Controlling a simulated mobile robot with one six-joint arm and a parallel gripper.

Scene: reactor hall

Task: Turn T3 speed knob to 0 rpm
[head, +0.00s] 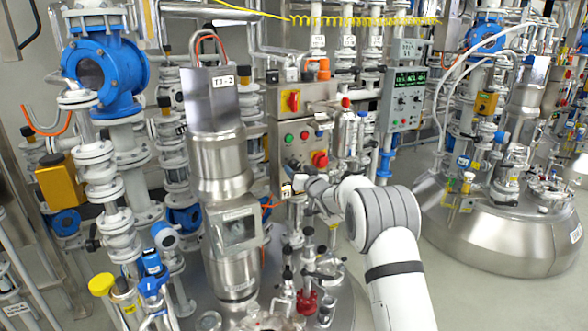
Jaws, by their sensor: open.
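A grey control box (405,97) with a lit green display hangs right of centre, with small dark controls below the display. A steel box (302,138) with green and red buttons stands left of it, under a red-and-yellow switch (293,101). I cannot tell for certain which control is the T3 speed knob; its scale is too small to read. My arm reaches up from the bottom right, and my gripper (289,190) is open, small and hard to make out, at the lower edge of the button box. I cannot tell whether it touches anything.
A steel agitator drive (222,165) labelled T3-2 stands left of my gripper. Valves and fittings, including a red one (306,302), crowd the vessel top below. A second steel vessel (500,225) stands at right. Bare floor shows between the vessels.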

